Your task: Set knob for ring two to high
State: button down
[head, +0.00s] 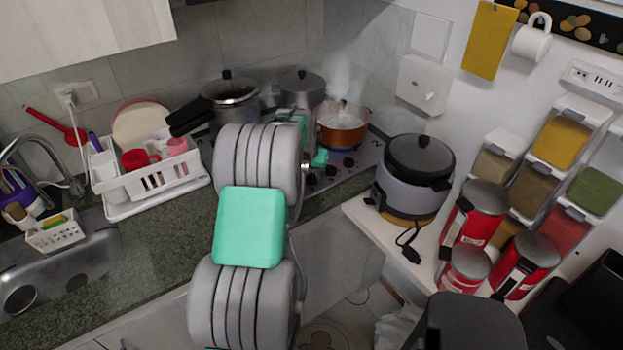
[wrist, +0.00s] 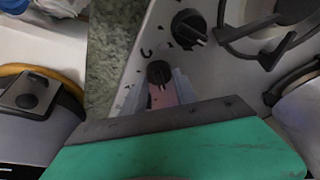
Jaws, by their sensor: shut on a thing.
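The stove (head: 369,158) has a row of dark knobs along its front edge. In the wrist view one black knob (wrist: 158,71) sits at the tips of my gripper (wrist: 163,88), whose pale fingers are shut on it. A second black knob (wrist: 188,25) lies just beyond it, untouched, with its grip tilted. The markings around the knobs are too small to read, so I cannot tell which ring the held knob serves. In the head view my arm hides part of the stove front and the fingertips.
An orange pot (head: 343,128) steams on the right burner. A pressure cooker (head: 232,100) and a grey pot (head: 302,90) stand behind my arm. A rice cooker (head: 412,178) is on the white counter at right. A dish rack (head: 150,185) stands at left.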

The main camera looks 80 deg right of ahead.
jog(key=c, duration=1)
grip_release()
jog(key=b+v, duration=0.1)
jog(key=v, duration=0.6)
jog(key=shift+r, duration=0.4)
jog(key=shift+a, duration=0.15)
